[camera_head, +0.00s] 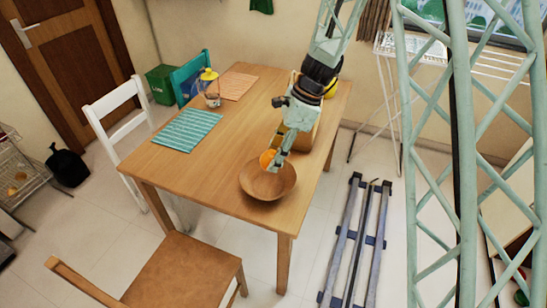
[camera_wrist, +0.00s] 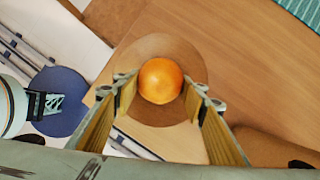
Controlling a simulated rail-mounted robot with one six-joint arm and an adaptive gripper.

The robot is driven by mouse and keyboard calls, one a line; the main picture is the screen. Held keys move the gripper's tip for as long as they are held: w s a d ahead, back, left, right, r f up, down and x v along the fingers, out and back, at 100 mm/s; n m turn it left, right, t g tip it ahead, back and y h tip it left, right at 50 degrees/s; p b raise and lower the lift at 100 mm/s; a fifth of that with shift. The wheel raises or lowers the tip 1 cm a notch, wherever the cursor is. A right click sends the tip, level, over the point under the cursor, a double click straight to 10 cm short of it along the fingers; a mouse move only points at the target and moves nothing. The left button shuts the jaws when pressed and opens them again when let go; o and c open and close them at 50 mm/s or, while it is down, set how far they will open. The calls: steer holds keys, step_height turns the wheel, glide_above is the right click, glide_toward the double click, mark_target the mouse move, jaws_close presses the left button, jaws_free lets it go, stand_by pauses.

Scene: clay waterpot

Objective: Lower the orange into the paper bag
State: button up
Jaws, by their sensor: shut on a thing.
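The orange (camera_head: 266,159) is between the fingers of my gripper (camera_head: 275,162), above the wooden bowl (camera_head: 267,190). In the wrist view the orange (camera_wrist: 160,81) shows between the two fingertips of my gripper (camera_wrist: 160,88), with the round bowl (camera_wrist: 180,45) behind it. My gripper is shut on the orange.
The wooden table (camera_head: 225,135) also holds a teal mat (camera_head: 188,130), an orange mat (camera_head: 237,86) and a glass jar with a yellow lid (camera_head: 209,88). A yellow thing (camera_head: 331,88) is behind my arm. Chairs stand at the left and front. The table's middle is clear.

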steer(key=w+d+r+p, duration=0.6)
steer(key=w+r+p, duration=0.6)
steer(key=p, duration=0.1)
steer(key=w+d+r+p, duration=0.7)
steer(key=w+r+p, duration=0.5)
steer(key=r+p, duration=0.1)
steer(key=shift+w+d, duration=0.15)
steer(key=shift+d, duration=0.05)
stand_by(1.6)
steer(key=shift+a, duration=0.3)
stand_by(0.9)
steer(key=shift+f, duration=0.25)
stand_by(0.3)
steer(key=shift+f+b, duration=1)
steer(key=shift+f, duration=1.65)
